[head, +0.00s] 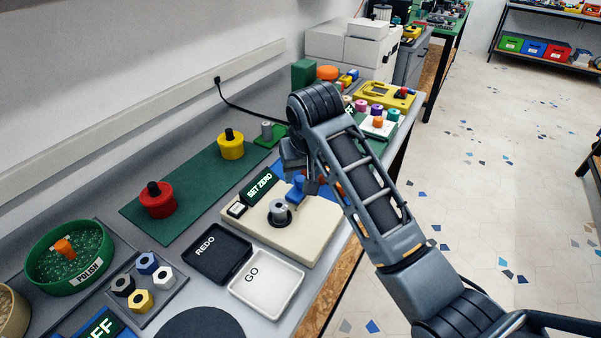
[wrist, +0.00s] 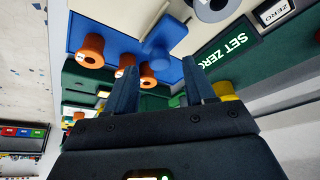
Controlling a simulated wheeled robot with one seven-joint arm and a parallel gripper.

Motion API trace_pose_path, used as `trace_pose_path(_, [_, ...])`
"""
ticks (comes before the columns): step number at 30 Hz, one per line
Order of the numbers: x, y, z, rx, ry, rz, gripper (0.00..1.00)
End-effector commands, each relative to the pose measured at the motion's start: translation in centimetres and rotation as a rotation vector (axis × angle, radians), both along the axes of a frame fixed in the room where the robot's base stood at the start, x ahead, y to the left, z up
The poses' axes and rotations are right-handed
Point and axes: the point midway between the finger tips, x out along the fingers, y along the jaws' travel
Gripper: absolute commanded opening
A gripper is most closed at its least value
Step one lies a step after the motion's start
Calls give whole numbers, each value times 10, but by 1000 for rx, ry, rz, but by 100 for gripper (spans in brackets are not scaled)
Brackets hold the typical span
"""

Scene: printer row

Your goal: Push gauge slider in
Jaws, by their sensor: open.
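The cream gauge base (head: 318,232) carries the SET ZERO sign (head: 259,187), a grey cylinder (head: 279,209) in a dark ring, and a blue slider (head: 296,190). In the wrist view the blue slider (wrist: 166,44) shows just beyond my fingertips, in front of a blue tray. The grey cylinder (wrist: 212,8) shows at the top edge. My gripper (head: 303,181) is over the far side of the base, close to the slider. In the wrist view my gripper (wrist: 158,68) has its fingers apart with nothing held. I cannot tell whether it touches the slider.
The REDO tray (head: 217,252) and GO tray (head: 266,281) lie in front of the base. Orange pegs (wrist: 90,50) stand on the blue tray (wrist: 118,42). A red pot (head: 157,202) and yellow pot (head: 231,147) stand on a green mat (head: 190,187). The right floor is open.

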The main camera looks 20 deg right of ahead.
Motion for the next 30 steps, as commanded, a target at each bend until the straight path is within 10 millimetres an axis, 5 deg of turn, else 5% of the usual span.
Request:
trace_pose_path(15, [9,-2,-21,0,-1,-1,54])
trace_pose_path(30, [9,-2,-20,0,-1,-1,7])
